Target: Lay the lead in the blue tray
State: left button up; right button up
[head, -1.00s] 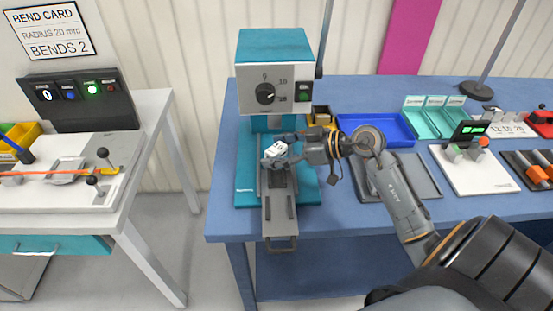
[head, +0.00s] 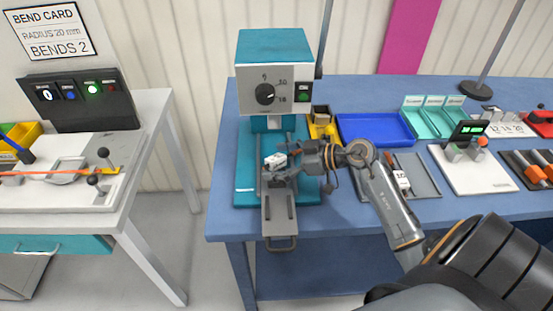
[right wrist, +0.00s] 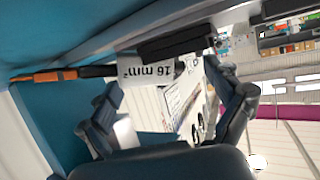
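The lead (right wrist: 95,72) shows in the right wrist view as a dark and orange length with a white tag (right wrist: 147,70) reading "16 mm²". In the head view the white tag (head: 274,159) is at my right gripper (head: 277,170), over the sliding bed of the teal press (head: 245,185). In the right wrist view my gripper's fingers (right wrist: 170,105) stand on both sides of the tag. The exact contact is hard to see. The blue tray (head: 375,128) lies empty behind my right forearm. My left gripper is out of view.
A grey tray (head: 428,180) with a white-tagged item (head: 402,180) lies right of the press, partly behind my arm. A yellow bin (head: 322,130) stands between press and blue tray. Teal bins (head: 432,115) and a white test unit (head: 478,168) stand farther right.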

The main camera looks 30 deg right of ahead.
dwell(0.3)
jog(key=shift+s+d+r, duration=0.15)
jog(key=shift+r, duration=0.1)
jog(key=b+v, duration=0.1)
jog(key=v, duration=1)
jog(key=shift+s+d+r, duration=0.15)
jog(key=shift+s+d, duration=0.05)
jog(key=shift+s, duration=0.05)
